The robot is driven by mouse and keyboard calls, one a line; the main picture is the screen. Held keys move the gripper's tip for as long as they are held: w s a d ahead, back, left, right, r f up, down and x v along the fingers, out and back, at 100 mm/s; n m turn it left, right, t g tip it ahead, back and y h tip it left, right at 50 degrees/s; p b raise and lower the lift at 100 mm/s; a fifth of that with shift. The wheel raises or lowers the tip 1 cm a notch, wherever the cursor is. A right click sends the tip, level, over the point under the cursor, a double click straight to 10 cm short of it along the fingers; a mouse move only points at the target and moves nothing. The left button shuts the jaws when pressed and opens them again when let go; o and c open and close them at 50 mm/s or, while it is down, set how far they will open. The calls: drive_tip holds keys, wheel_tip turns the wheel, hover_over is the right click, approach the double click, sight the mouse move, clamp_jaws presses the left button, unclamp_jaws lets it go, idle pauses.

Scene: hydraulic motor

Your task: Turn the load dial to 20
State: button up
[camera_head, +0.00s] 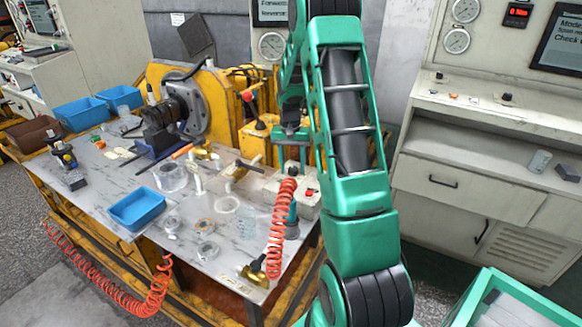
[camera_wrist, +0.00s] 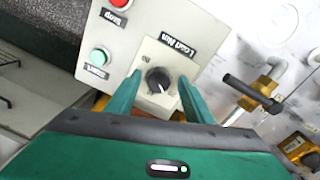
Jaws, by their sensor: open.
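The load dial (camera_wrist: 158,80) is a round black knob on a pale panel of a control box (camera_wrist: 133,38). Its label appears upside down in the wrist view. My gripper (camera_wrist: 159,76) is open, with one green finger on each side of the dial and visible gaps between them. Whether the fingertips are level with the knob or above it is hard to tell. The dial's pointer and scale are too small to read surely. In the head view, my gripper (camera_head: 291,155) points down over the control box (camera_head: 308,207), and the dial cannot be made out.
A red button (camera_wrist: 120,3) and a green button (camera_wrist: 99,56) sit beside the dial panel. A brass valve with a black handle (camera_wrist: 248,88) stands to the right. An orange coiled hose (camera_head: 279,230) hangs close to the box. A blue tray (camera_head: 137,208) lies on the table.

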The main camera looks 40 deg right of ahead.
sight(290, 168)
drive_tip(key=c, duration=1)
drive_tip(key=shift+n, duration=0.7)
drive_tip(key=shift+c, duration=0.2)
drive_tip(key=shift+w, duration=0.1)
drive_tip(key=o, duration=1)
drive_tip(key=shift+o, duration=0.2)
drive_tip(key=shift+r, duration=0.1)
wheel_tip(290, 168, up, 11)
drive_tip(key=shift+w+a+f, duration=0.2)
drive_tip(key=shift+w+a, duration=0.05)
